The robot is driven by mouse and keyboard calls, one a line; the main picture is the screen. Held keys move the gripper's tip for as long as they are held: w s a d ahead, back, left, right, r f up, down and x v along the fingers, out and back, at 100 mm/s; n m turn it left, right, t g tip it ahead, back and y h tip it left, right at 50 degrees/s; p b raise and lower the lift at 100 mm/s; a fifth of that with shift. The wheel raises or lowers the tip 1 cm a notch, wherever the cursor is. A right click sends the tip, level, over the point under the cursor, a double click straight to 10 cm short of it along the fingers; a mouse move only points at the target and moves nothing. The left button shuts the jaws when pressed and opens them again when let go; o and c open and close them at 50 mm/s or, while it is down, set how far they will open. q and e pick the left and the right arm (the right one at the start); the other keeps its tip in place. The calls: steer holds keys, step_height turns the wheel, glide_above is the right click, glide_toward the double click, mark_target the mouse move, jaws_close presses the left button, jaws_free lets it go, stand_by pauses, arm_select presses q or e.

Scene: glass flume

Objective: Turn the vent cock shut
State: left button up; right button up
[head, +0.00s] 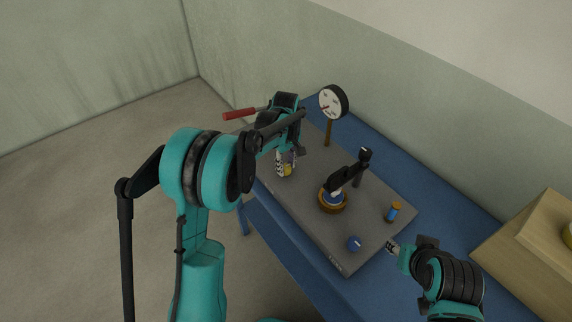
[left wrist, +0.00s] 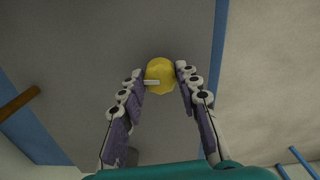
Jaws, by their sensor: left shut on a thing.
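A round yellow knob with a pale pointer bar, apparently the vent cock, shows in the left wrist view (left wrist: 160,74). The bar points left in that picture. My left gripper (left wrist: 161,80) is shut on the knob, one finger on each side of it. In the head view the left gripper (head: 285,168) reaches down over the grey board, and a bit of yellow knob (head: 288,171) shows between its fingers. My right gripper (head: 393,248) is at the lower right, by the board's near right edge; its jaw opening is too small to tell.
The grey board (head: 300,190) lies on a blue table (head: 440,218). A red handle (head: 239,114) stands behind my left arm. A wooden box (head: 530,235) is at right.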

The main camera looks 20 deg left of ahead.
arm_select(q)
steer(key=m, duration=0.4)
steer(key=shift+p, duration=0.3)
steer(key=m, duration=0.4)
steer(key=shift+m+p, duration=0.3)
steer(key=m, duration=0.4)
steer(key=shift+a, duration=0.1)
steer(key=shift+m+p, duration=0.3)
steer(key=shift+m, duration=2)
steer(key=shift+o, duration=0.2)
steer(key=o, duration=1.1)
